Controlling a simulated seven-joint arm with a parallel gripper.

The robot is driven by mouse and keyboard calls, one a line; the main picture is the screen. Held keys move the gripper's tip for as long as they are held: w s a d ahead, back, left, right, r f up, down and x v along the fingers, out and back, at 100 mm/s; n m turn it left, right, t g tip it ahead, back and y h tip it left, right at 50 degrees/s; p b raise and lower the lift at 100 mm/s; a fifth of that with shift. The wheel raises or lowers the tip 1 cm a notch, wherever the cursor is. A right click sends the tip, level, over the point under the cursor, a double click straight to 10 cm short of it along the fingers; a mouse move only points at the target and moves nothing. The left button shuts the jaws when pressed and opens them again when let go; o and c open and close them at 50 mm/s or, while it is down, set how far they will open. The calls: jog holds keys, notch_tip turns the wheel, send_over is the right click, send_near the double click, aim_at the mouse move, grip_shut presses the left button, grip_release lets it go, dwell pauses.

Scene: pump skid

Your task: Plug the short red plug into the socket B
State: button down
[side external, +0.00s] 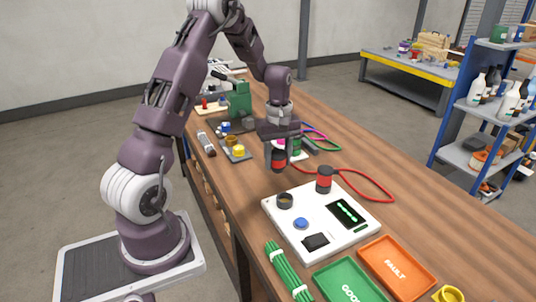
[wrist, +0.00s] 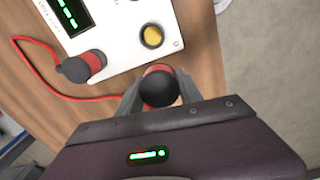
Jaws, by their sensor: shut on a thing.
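My gripper (side external: 279,160) is shut on a red plug with a black cap (wrist: 160,87). It holds the plug above the table, just off the edge of the white panel (side external: 275,217). An open round socket (side external: 285,201) with a dark rim is on the panel; in the wrist view the socket (wrist: 152,36) shows a yellow inside. I cannot read a letter beside it. A second red plug with a black cap (side external: 324,178) stands on the panel, right of the open socket.
A red cord (side external: 375,184) loops on the table beside the panel. The panel also bears a blue button (side external: 301,223), a black part (side external: 316,241) and a screen (side external: 347,213). Green and orange trays (side external: 397,268) lie in front. Small parts and a green machine (side external: 239,98) stand behind.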

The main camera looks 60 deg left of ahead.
jog(key=d, duration=0.6)
jog(key=shift+m, duration=0.3)
jog(key=shift+s+a+f, duration=0.15)
jog(key=shift+f, duration=0.95)
jog(key=shift+s+a+f, duration=0.1)
jog(key=shift+s+f, duration=0.05)
jog(key=shift+f, duration=0.95)
jog(key=shift+f, duration=1.35)
jog(key=c, duration=0.7)
grip_release()
